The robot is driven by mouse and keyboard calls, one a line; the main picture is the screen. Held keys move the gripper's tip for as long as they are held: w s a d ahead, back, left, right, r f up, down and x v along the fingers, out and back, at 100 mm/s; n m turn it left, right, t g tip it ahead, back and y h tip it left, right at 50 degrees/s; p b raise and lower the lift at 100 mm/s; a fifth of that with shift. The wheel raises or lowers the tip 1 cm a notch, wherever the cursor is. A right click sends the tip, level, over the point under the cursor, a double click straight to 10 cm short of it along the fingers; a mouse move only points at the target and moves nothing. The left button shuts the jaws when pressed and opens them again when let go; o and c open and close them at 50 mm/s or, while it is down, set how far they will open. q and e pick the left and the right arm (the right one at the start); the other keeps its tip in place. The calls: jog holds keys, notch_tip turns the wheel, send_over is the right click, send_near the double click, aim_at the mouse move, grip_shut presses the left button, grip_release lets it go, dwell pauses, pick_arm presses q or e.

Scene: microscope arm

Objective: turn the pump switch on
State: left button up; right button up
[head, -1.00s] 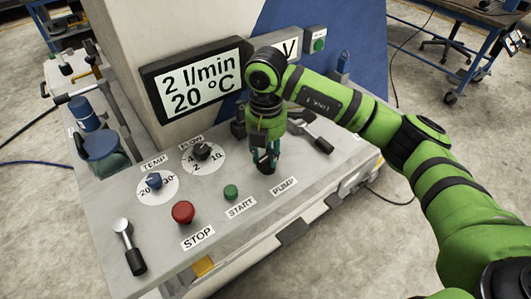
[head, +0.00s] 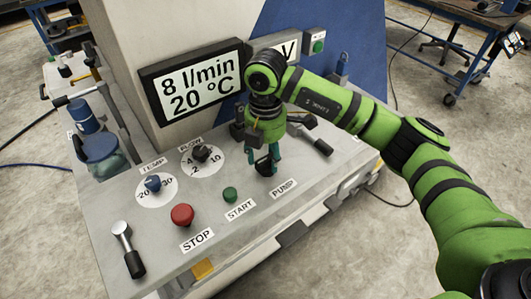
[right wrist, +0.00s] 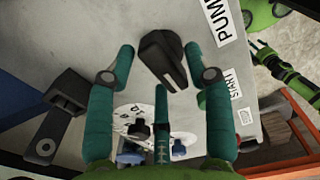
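The pump switch is a black knob on the grey panel beside the PUMP label. In the head view the black pump switch (head: 264,165) shows between the teal fingertips of my right gripper (head: 265,162). In the right wrist view the pump switch (right wrist: 162,57) stands tilted between the tips of my right gripper (right wrist: 161,88). The fingers are spread, with gaps between them and the knob, so the gripper is open around it. My left gripper does not show in the head view; small green parts of mine at the right wrist view's right edge are unclear.
The display (head: 198,77) reads 8 l/min and 20 °C.

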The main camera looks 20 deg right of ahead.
aim_at(266, 157)
jog(key=shift+r, duration=0.15)
notch_tip(266, 157, up, 12)
dwell(0.6)
jog(key=shift+f, duration=0.25)
